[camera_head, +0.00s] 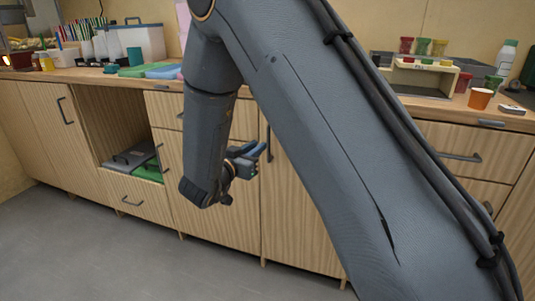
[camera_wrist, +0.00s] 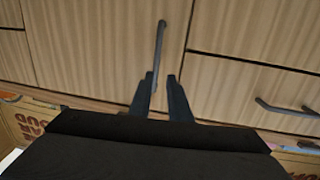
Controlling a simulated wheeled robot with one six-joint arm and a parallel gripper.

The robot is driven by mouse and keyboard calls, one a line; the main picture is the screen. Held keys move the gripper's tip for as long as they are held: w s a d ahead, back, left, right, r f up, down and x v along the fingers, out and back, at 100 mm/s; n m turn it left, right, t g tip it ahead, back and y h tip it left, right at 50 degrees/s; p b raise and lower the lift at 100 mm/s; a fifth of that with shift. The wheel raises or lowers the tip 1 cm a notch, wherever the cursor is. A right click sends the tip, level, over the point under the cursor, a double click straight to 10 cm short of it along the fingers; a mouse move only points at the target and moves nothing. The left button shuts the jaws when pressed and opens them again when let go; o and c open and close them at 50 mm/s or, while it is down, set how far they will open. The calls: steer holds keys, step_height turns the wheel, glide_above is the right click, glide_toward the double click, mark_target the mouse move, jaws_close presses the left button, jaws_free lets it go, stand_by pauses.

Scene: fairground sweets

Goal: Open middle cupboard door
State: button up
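The middle cupboard door (camera_head: 288,215) is pale wood and looks shut, partly hidden behind my arm. Its dark upright bar handle (camera_head: 268,143) is near the door's left edge. The handle also shows in the wrist view (camera_wrist: 160,45), running down toward my gripper (camera_wrist: 161,80). My gripper's two dark fingers are apart, with the handle's near end between their tips. I cannot tell whether either finger touches the handle. In the head view my gripper (camera_head: 255,152) is right at the handle, partly in front of it.
The counter above holds a white box (camera_head: 142,42), green and blue lids (camera_head: 150,70) and an orange cup (camera_head: 480,98). An open niche (camera_head: 122,125) with folded items is at left. A drawer handle (camera_head: 460,157) sticks out at right. The grey floor (camera_head: 100,240) in front is clear.

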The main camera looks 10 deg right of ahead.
mark_target(268, 141)
steer(key=shift+h, duration=0.5)
steer(key=shift+d+f+b+x, duration=0.15)
steer(key=shift+b+x, duration=0.2)
steer(key=shift+x, duration=1.45)
steer(key=shift+d+f+b+x, duration=0.15)
steer(key=shift+b+x, duration=0.2)
steer(key=shift+x, duration=1.45)
steer(key=shift+s+a, duration=0.1)
steer(key=shift+s, duration=0.1)
jaws_close()
